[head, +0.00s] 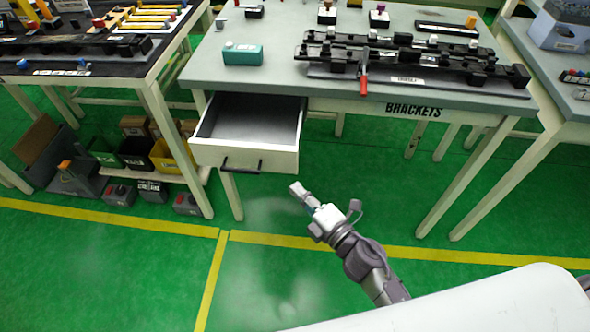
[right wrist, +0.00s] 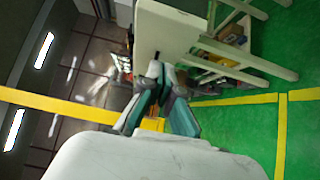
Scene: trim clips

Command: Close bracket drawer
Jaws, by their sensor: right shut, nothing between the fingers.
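The bracket drawer (head: 246,157) hangs open under the grey-topped table, pulled out towards me. It has a pale front with a black handle (head: 241,165), and its dark inside looks empty. The table's front edge carries the label BRACKETS (head: 413,110), right of the drawer. My right gripper (head: 296,189) is shut and empty, in front of and below the drawer's right corner, apart from it in the head view. Its closed fingers also show in the right wrist view (right wrist: 154,72), before a pale panel that I cannot identify surely. My left gripper is not in view.
On the table (head: 270,83) lie black trim rails (head: 400,62), a teal box (head: 243,54) and a red-handled tool (head: 364,80). Bins (head: 172,158) stand on a low shelf at left. Table legs flank the drawer. The green floor in front is clear.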

